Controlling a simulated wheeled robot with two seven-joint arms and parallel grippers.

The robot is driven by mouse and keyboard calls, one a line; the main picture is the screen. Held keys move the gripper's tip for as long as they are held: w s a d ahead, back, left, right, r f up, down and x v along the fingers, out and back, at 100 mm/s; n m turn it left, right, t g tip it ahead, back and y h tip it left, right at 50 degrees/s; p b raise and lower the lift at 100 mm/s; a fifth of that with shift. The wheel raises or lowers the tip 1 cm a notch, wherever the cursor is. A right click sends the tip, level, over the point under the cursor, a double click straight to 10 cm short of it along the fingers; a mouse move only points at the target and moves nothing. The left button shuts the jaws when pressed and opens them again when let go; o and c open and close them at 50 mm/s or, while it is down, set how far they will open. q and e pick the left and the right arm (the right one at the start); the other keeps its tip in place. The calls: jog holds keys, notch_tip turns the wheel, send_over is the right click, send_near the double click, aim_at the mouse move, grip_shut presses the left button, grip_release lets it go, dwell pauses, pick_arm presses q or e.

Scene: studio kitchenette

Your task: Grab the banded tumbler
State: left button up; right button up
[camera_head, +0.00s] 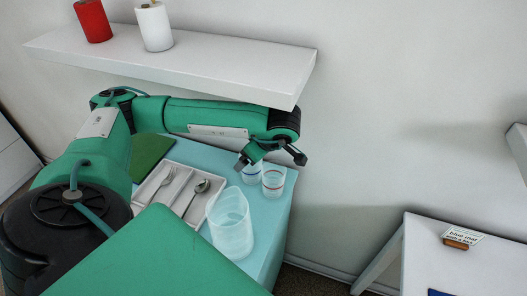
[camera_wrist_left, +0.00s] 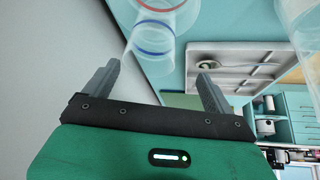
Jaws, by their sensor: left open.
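Two clear banded tumblers stand close together at the far right corner of the light blue counter, one with a blue band (camera_head: 249,175) and one with a red band (camera_head: 273,183). My left gripper (camera_head: 270,155) is open and empty, just above and behind them near the wall. In the left wrist view, the blue-banded tumbler (camera_wrist_left: 150,45) shows ahead of the open fingers (camera_wrist_left: 157,75), nearer the left finger. The red band (camera_wrist_left: 165,7) shows at the top edge, partly cut off. I cannot tell if a finger touches glass. My right gripper is not in view.
A larger clear glass vessel (camera_head: 232,225) stands in front of the tumblers. A white cutlery tray (camera_head: 168,207) and a green board (camera_head: 150,153) lie left. A white table (camera_head: 440,265) stands right.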

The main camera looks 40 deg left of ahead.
pick_arm(q)
jog(key=shift+w+d+r+m, duration=0.2)
jog(key=shift+d+r+m, duration=0.05)
jog(key=shift+d+m, duration=0.1)
jog(key=shift+y, duration=0.3)
jog(key=x, duration=0.2)
jog(key=p+x, duration=0.1)
jog(key=x, duration=0.2)
jog(key=w+p+x, duration=0.1)
jog(key=x, duration=0.1)
jog(key=shift+d+f, duration=0.2)
jog(key=shift+f, duration=0.3)
jog(key=shift+w, duration=0.1)
jog(key=c, duration=1.2)
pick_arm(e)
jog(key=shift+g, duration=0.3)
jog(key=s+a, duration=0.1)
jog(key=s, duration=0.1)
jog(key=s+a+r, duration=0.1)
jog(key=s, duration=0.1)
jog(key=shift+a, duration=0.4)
pick_arm(q)
jog(key=shift+r, duration=0.2)
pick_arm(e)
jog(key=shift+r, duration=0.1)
